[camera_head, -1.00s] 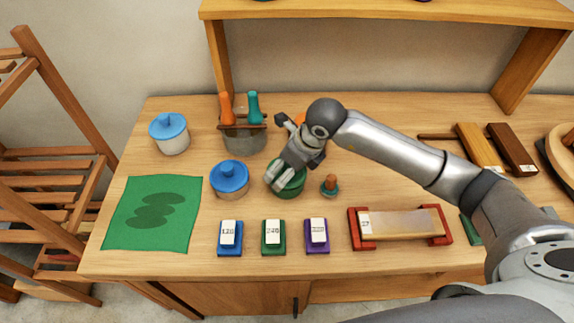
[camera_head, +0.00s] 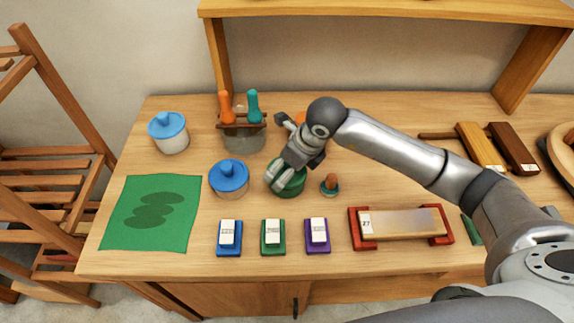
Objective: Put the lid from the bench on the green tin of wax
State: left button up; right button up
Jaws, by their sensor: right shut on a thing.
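The green tin of wax (camera_head: 290,192) stands on the bench (camera_head: 330,270) near the middle, just right of a blue-lidded tin. A round green top, which looks like the lid (camera_head: 299,184), sits over the tin's mouth. My right gripper (camera_head: 276,183) points down onto it and is shut on it, probably at its knob, which the fingers hide. I cannot tell whether the lid is fully seated, because the gripper covers much of it. My left gripper is not in view.
A blue-lidded tin (camera_head: 229,179) stands close on the left. A small wooden-knobbed piece (camera_head: 331,184) stands close on the right. A pot with orange and teal handles (camera_head: 243,137) is behind. Blue, green and purple blocks (camera_head: 317,236) line the front. A green cloth (camera_head: 150,215) lies left.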

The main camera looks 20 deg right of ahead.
jog(key=shift+f+b, duration=0.45)
jog(key=o, duration=0.7)
jog(key=shift+r+p, duration=1.85)
jog(key=shift+r, duration=1.7)
